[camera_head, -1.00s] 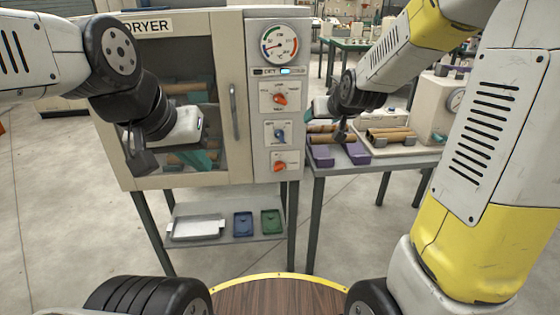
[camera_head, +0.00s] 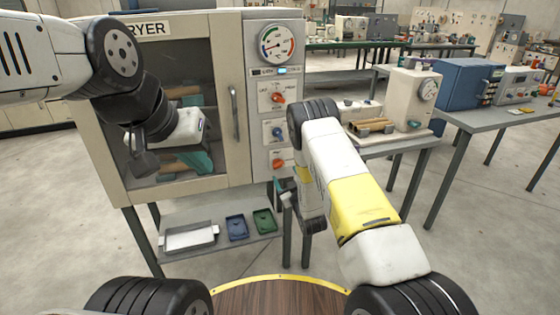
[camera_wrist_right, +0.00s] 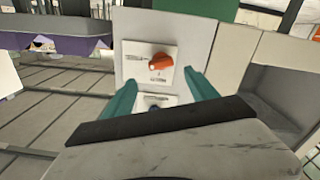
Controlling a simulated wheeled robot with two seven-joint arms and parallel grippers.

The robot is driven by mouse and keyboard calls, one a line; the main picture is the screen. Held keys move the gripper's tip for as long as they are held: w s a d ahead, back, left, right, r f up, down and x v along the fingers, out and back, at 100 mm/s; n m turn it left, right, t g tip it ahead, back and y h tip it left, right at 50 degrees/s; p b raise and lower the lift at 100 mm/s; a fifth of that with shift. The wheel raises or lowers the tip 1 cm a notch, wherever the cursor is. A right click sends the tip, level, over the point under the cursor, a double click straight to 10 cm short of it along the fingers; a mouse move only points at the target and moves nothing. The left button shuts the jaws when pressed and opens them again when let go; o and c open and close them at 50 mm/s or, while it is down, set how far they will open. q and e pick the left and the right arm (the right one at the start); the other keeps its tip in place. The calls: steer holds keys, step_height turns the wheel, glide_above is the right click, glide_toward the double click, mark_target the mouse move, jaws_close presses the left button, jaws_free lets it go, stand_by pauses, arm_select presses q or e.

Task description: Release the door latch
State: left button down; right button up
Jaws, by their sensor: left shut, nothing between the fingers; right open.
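The cream dryer (camera_head: 115,150) stands ahead, its windowed door closed, with a vertical handle (camera_head: 235,112). Its control panel carries an upper orange knob (camera_head: 278,98), a blue knob (camera_head: 278,132) and a lower orange knob (camera_head: 279,163). I cannot read which is the latch. My right gripper (camera_head: 281,192) is just below the lower orange knob in the head view. In the right wrist view an orange knob (camera_wrist_right: 160,62) on a white plate shows beyond the open teal fingers, apart from them. My left gripper (camera_head: 188,160) is shut and empty before the door window.
A shelf under the dryer holds a metal tray (camera_head: 188,238), a blue tray (camera_head: 237,227) and a green tray (camera_head: 264,221). A side table (camera_head: 385,147) on the right bears a gauge machine (camera_head: 410,95) and brown tubes (camera_head: 372,125). Open floor lies between the tables.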

mark_target(279, 166)
steer(key=x, duration=0.7)
steer(key=shift+w+a+f, duration=0.15)
steer(key=shift+w+a, duration=0.05)
steer(key=shift+w, duration=0.05)
